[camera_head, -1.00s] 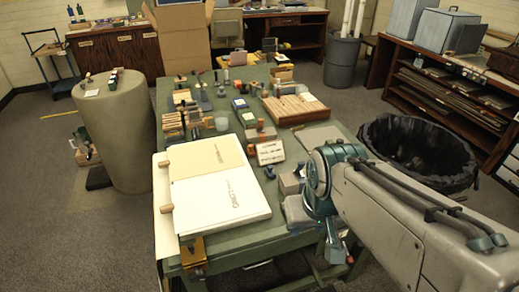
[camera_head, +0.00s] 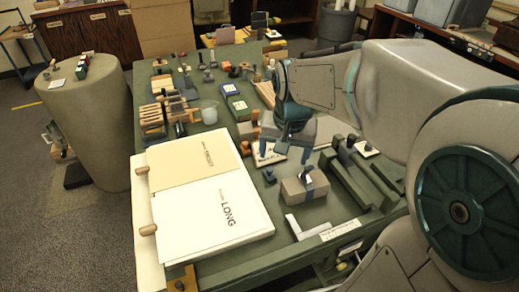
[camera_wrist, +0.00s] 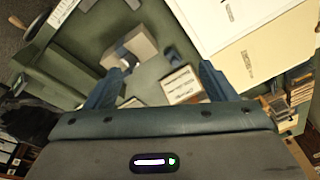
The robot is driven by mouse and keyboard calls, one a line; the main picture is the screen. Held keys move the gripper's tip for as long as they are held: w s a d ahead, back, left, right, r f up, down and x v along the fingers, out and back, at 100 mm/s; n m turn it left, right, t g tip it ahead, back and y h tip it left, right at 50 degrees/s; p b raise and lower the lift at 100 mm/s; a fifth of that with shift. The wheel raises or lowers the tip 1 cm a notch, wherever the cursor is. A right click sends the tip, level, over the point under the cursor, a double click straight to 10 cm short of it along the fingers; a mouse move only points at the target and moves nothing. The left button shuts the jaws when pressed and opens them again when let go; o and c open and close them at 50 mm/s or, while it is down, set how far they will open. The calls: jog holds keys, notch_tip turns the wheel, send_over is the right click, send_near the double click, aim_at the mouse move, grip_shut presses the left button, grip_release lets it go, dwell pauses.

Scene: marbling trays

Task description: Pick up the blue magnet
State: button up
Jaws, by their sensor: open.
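A small dark blue piece (camera_head: 269,175), which may be the blue magnet, stands on the green table left of a tan block. It also shows in the wrist view (camera_wrist: 172,54), ahead of the space between my fingers. The tan block (camera_head: 293,193) has another blue piece (camera_head: 308,184) against it; I cannot tell which is the magnet. My gripper (camera_head: 292,148) is open and empty above the table, behind the tan block in the head view. Its two spread fingers show in the wrist view (camera_wrist: 158,75).
A large open folder (camera_head: 215,215) fills the table's left front. Dark green bars (camera_head: 345,180) lie right of the tan block. An L-shaped pale piece (camera_head: 300,230) lies in front.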

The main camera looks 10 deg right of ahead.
aim_at(269, 169)
jog(key=w+a+f+m+g+h+b, duration=0.1)
jog(key=w+f+m+b, duration=0.35)
jog(key=w+f, duration=0.85)
jog(key=f, duration=0.3)
jog(key=w+f, duration=0.1)
jog(key=f, duration=0.1)
jog(key=shift+w+d, duration=0.15)
jog(key=shift+w, duration=0.2)
jog(key=shift+w+d+f, duration=0.1)
jog(key=shift+d+f, duration=0.05)
jog(key=shift+f, duration=0.75)
jog(key=shift+d+f, duration=0.2)
jog(key=shift+f, duration=0.75)
jog(key=shift+w+d+f, duration=0.1)
jog(key=shift+d+f, duration=0.05)
jog(key=shift+f, duration=0.75)
jog(key=shift+s, duration=0.1)
jog(key=c, duration=1.1)
jog(key=shift+r, duration=0.1)
